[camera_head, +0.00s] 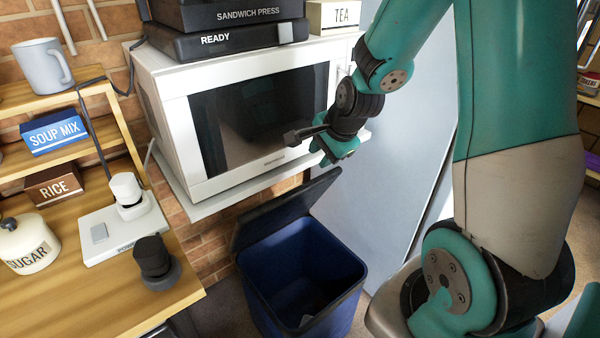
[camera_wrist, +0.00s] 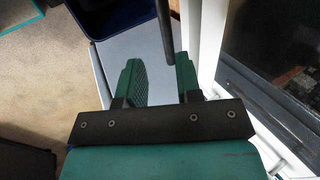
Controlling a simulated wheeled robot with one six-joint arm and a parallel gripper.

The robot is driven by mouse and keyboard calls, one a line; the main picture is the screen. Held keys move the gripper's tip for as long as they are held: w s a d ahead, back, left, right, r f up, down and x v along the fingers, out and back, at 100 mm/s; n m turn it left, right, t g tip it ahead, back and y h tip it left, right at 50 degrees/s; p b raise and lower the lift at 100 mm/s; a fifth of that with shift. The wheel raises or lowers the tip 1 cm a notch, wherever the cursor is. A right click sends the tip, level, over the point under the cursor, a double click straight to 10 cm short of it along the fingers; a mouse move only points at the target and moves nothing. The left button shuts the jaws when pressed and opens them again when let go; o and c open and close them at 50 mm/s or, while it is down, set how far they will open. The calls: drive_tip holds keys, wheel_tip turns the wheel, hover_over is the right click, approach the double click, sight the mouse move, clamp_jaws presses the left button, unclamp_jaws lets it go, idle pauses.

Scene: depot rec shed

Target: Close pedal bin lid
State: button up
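The pedal bin (camera_head: 345,305) is a dark blue square bin on the floor, below and in front of the microwave. Its dark lid (camera_head: 284,208) stands open, tilted up at the back of the bin. I can see into the bin, and a small pale patch shows at its bottom. My gripper (camera_head: 328,152) is above the lid, in front of the microwave's lower right part, and looks apart from the lid. In the wrist view my gripper (camera_wrist: 159,78) shows two green fingers with a gap between them and nothing clearly held.
The white microwave (camera_head: 155,85) is close behind my gripper, on a shelf above the bin. A pale grey panel (camera_head: 400,165) stands to the right.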

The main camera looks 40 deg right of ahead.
drive_tip(key=x, duration=1.7)
drive_tip(key=shift+f, duration=0.1)
clamp_jaws()
